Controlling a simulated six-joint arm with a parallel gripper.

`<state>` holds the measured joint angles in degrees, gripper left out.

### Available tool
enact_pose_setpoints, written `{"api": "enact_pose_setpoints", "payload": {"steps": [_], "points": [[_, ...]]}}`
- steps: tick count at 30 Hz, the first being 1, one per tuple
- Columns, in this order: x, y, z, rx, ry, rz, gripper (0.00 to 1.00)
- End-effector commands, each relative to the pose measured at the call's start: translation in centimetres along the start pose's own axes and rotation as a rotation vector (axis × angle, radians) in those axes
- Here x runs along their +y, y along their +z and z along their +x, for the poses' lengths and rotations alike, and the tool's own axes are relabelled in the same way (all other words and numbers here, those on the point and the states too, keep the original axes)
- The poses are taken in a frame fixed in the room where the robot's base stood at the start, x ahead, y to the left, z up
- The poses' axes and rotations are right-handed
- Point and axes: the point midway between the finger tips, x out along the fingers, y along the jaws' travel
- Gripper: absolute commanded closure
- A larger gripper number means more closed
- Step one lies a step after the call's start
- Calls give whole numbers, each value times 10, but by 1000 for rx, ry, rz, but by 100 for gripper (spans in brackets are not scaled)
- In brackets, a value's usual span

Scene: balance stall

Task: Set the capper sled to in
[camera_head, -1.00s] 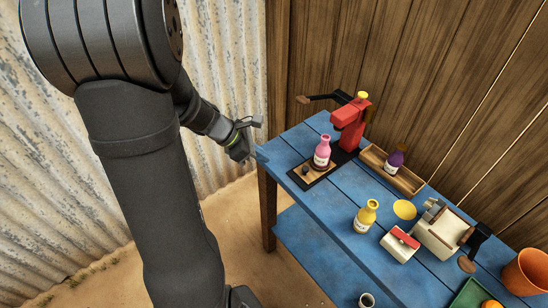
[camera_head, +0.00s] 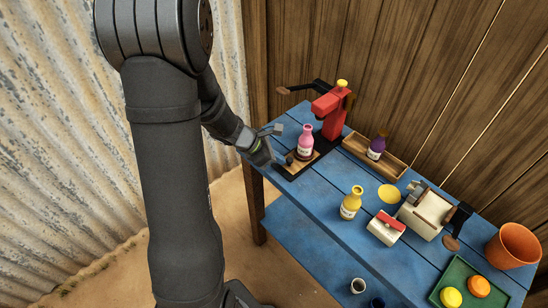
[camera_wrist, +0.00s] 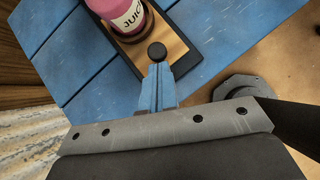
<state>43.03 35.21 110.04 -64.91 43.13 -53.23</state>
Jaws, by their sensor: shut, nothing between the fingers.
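The capper (camera_head: 327,108) is a red press with a black lever, standing at the back left of the blue table. Its sled (camera_head: 312,157) is a wooden plate on a dark base in front of the press, with a dark round knob at its near end. A pink juice bottle (camera_head: 305,142) stands upright on the sled; it also shows in the wrist view (camera_wrist: 125,14). My gripper (camera_head: 274,163) is shut and empty at the knob. In the wrist view the blue fingertips (camera_wrist: 157,72) are just behind the black knob (camera_wrist: 157,52); I cannot tell whether they touch.
A wooden tray (camera_head: 398,170) holds a purple bottle (camera_head: 376,148). A yellow bottle (camera_head: 351,203), a yellow disc (camera_head: 389,194), a red-topped white box (camera_head: 386,229), a cream device (camera_head: 425,214), an orange pot (camera_head: 513,246) and a green tray (camera_head: 510,300) stand farther right.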

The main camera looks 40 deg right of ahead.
Motion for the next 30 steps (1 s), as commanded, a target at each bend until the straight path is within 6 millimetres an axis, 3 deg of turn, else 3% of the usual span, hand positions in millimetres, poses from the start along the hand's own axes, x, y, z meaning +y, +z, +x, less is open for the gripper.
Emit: {"api": "enact_pose_setpoints", "payload": {"steps": [7,18,30], "points": [[2,4,4,0,-1,2,100],[28,43,36,-1,-1,2,100],[30,46,36,-5,2,1,100]]}}
